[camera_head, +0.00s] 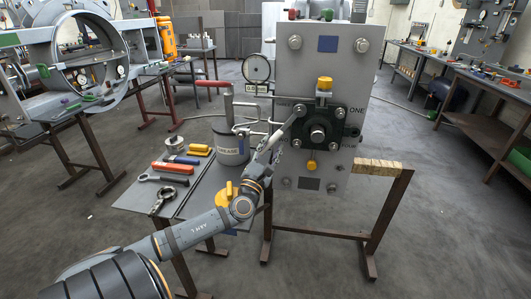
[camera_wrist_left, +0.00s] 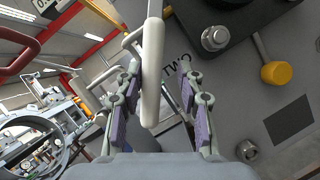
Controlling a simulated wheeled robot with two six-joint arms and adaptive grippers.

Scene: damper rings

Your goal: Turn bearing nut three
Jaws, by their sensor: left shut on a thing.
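The dark bearing housing (camera_head: 318,133) sits on an upright grey panel (camera_head: 350,65), with nuts at its corners. The label ONE (camera_head: 356,110) is right of the upper right corner. In the left wrist view the label TWO (camera_wrist_left: 177,62) stands near a corner nut (camera_wrist_left: 215,38). I cannot read label three. My right gripper is out of view.
A grease can (camera_head: 230,150) stands on a low grey table (camera_head: 134,200) with loose tools. A round gauge (camera_head: 257,68) is left of the panel. Yellow knobs stick out above and below the housing (camera_head: 324,83). The floor right of the stand (camera_head: 450,220) is clear.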

